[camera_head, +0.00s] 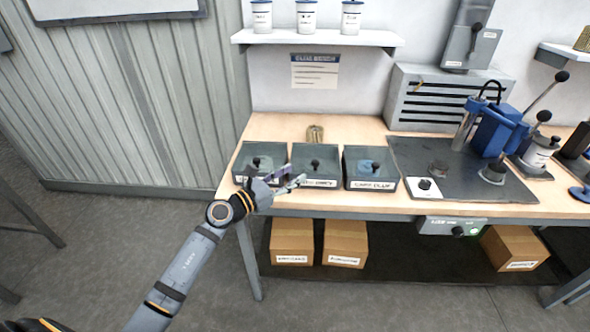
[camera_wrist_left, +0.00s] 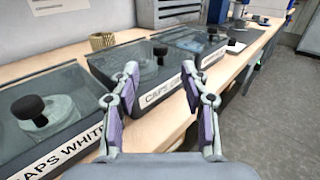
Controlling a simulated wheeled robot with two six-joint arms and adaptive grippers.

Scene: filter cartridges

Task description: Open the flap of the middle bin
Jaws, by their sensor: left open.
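The middle bin (camera_head: 328,157) is a dark box with a clear glassy flap, which lies shut. A black knob (camera_head: 315,163) stands on the flap, and it also shows in the left wrist view (camera_wrist_left: 160,50). The label on its front (camera_wrist_left: 163,92) reads "CAPS G…", partly hidden by a finger. My left gripper (camera_head: 297,180) is open and empty at the front edge of the middle bin, near its left corner. In the left wrist view its two fingers (camera_wrist_left: 160,76) frame the bin's front, with the knob beyond them. My right gripper is not in view.
A shut bin marked "CAPS WHITE" (camera_wrist_left: 62,158) stands close on the left, and another shut bin (camera_head: 391,160) on the right. A tan ring-shaped item (camera_head: 315,133) stands behind the bins. A dark mat (camera_head: 420,150) with tools lies farther right. The floor in front is open.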

